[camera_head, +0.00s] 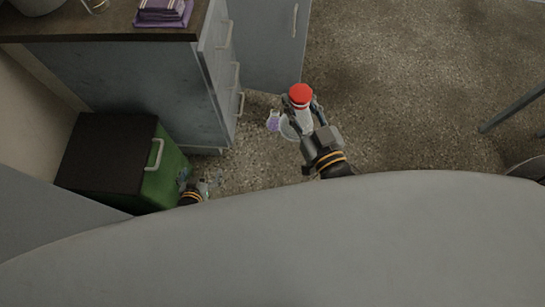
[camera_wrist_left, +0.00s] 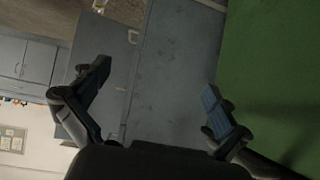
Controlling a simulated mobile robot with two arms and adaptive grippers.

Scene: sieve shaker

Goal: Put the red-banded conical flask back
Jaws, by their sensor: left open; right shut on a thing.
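The red-banded conical flask (camera_head: 299,96) shows as a bright red top over a pale body in the head view. My right gripper (camera_head: 303,118) is shut on it and holds it out over the speckled floor; its fingers hide part of the flask. My left gripper (camera_head: 201,184) is open and empty in front of the small green cabinet. In the left wrist view its two fingers (camera_wrist_left: 156,95) stand wide apart with nothing between them.
The green cabinet (camera_head: 167,180) has a dark top (camera_head: 105,155). A grey drawer unit (camera_head: 140,90) stands behind, its dark counter holding a purple stack (camera_head: 163,12).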

